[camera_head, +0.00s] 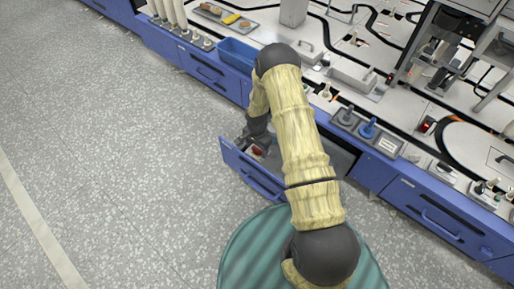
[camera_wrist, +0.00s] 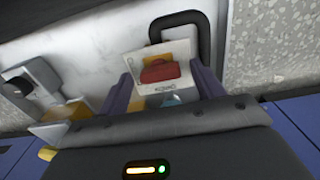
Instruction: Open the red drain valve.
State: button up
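A small red part (camera_wrist: 160,72) sits on a pale, yellow-edged piece in the wrist view. I cannot tell for certain that it is the drain valve. In the head view a small reddish thing (camera_head: 257,150) shows in the open blue drawer, close to my gripper. My gripper (camera_head: 258,138) is low over the drawer, partly hidden by my arm. In the wrist view its two purple-grey fingers (camera_wrist: 162,90) are spread apart, with the red part between and beyond them. No contact is visible.
The open blue drawer (camera_head: 245,172) juts out over the speckled floor (camera_head: 110,130). A black loop handle (camera_wrist: 205,40) rises beyond the red part. A blue bin (camera_head: 237,54) and a blue knob (camera_head: 368,129) are on the bench. The floor to the left is clear.

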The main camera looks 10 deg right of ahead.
jog(key=c, duration=0.9)
